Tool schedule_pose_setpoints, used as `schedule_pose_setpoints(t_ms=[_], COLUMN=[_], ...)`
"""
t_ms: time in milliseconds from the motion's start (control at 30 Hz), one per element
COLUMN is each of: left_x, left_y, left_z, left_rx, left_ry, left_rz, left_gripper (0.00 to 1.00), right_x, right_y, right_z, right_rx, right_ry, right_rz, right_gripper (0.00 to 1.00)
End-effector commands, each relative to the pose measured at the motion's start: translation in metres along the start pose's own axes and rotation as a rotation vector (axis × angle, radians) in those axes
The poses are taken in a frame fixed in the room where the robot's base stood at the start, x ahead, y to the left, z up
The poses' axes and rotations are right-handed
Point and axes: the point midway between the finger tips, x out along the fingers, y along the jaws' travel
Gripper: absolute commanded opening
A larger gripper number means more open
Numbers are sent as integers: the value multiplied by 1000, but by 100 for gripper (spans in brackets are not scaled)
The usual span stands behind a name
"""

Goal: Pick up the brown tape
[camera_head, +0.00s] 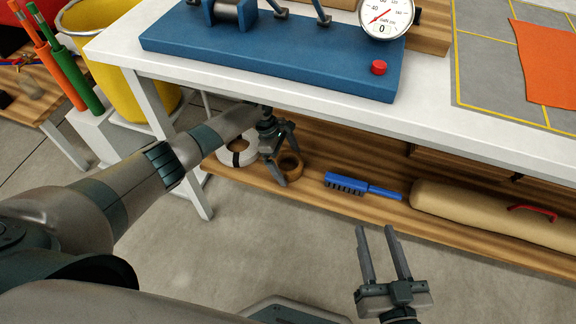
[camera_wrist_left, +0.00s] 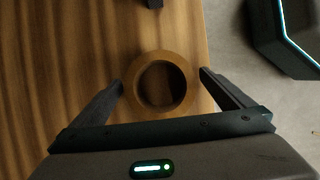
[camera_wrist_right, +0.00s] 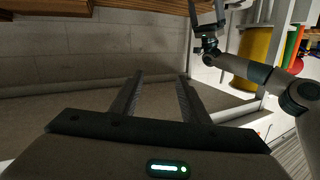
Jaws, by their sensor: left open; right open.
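The brown tape (camera_head: 289,166) is a ring lying on the wooden lower shelf under the white bench. In the left wrist view the brown tape (camera_wrist_left: 184,84) lies flat between my spread fingers, with its open centre showing the wood. My left gripper (camera_head: 276,152) reaches in under the bench top and is open, its fingers on either side of the tape; I cannot tell whether they touch it. It also shows in the left wrist view (camera_wrist_left: 160,82). My right gripper (camera_head: 377,232) is open and empty in front of the shelf, above the floor.
A white tape roll (camera_head: 226,157) sits just left of the brown tape. A blue brush (camera_head: 362,186) and a tan case (camera_head: 480,212) with a red handle lie to the right on the shelf. The white bench top (camera_head: 440,120) overhangs it. A yellow bucket (camera_head: 135,70) stands left.

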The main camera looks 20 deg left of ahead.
Motion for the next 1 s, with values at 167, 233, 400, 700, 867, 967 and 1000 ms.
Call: schedule_pose_setpoints(t_ms=[167,233,400,700,867,967,1000], left_x=[0,0,0,-3,-9,-16,-19], left_y=[0,0,0,0,1,1,1], left_z=[0,0,0,1,4,6,8], left_rx=[0,0,0,0,0,0,0], left_ry=[0,0,0,-1,-1,-1,-1], left_rz=[0,0,1,1,2,2,2], left_gripper=[83,67,54,54,54,54,54], right_x=[0,0,0,0,-1,-3,-4], right_y=[0,0,0,0,5,8,9], right_z=[0,0,0,1,11,20,24], right_rx=[0,1,0,1,2,7,9], right_ry=[0,0,0,-12,-66,-119,-144], right_rz=[0,0,0,0,9,14,17], right_gripper=[42,42,42,42,42,42,42])
